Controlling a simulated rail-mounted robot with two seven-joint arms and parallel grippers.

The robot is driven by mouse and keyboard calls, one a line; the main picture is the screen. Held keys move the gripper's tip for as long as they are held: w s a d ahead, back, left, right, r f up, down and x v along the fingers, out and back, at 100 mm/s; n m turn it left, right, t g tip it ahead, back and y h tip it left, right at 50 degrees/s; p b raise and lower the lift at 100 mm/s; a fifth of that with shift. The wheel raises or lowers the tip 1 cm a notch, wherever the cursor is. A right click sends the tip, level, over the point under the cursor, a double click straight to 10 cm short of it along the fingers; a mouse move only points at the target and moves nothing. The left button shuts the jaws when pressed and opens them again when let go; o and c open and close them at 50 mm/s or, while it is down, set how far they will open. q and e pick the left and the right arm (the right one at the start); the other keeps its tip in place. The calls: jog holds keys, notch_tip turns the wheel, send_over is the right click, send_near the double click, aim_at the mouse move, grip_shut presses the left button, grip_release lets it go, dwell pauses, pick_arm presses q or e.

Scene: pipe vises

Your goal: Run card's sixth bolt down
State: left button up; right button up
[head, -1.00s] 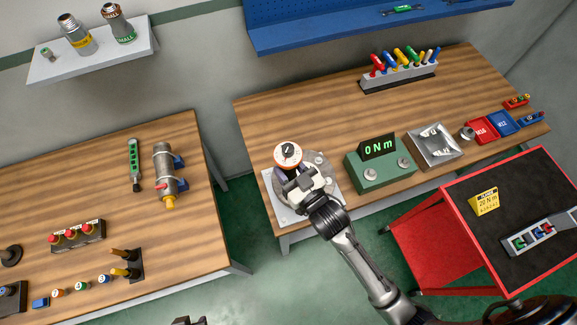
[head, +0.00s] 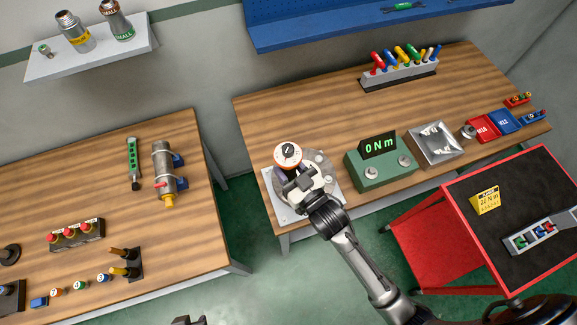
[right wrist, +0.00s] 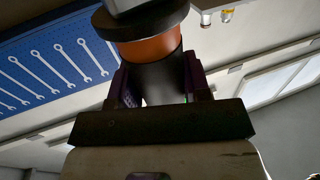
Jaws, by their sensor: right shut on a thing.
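My right gripper (head: 290,174) is shut on an upright tool with an orange band and a dark dial on top (head: 288,154). In the right wrist view, the gripper (right wrist: 160,85) has its fingers on either side of the tool's dark body below the orange band (right wrist: 152,48). The tool stands over the left part of a round grey flange (head: 321,164) on a pale plate (head: 283,210). The tool's lower end and most bolts are hidden by the gripper and arm. A yellow card (head: 486,201) reads 20 N m; its smaller line is unreadable. A dark piece, probably my left gripper (head: 189,320), barely shows at the bottom edge.
A green box (head: 380,174) with a display reading 0 Nm stands right of the plate. Beyond it are a metal tray (head: 412,150), red and blue bins and a rack of coloured tools (head: 400,76). A red cart (head: 452,190) stands in front.

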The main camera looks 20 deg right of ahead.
jog(key=shift+f, duration=0.35)
dwell(0.3)
jog(key=shift+f, duration=0.1)
dwell(0.7)
jog(key=shift+f, duration=0.15)
dwell(0.5)
dwell(0.6)
jog(key=shift+p, duration=0.35)
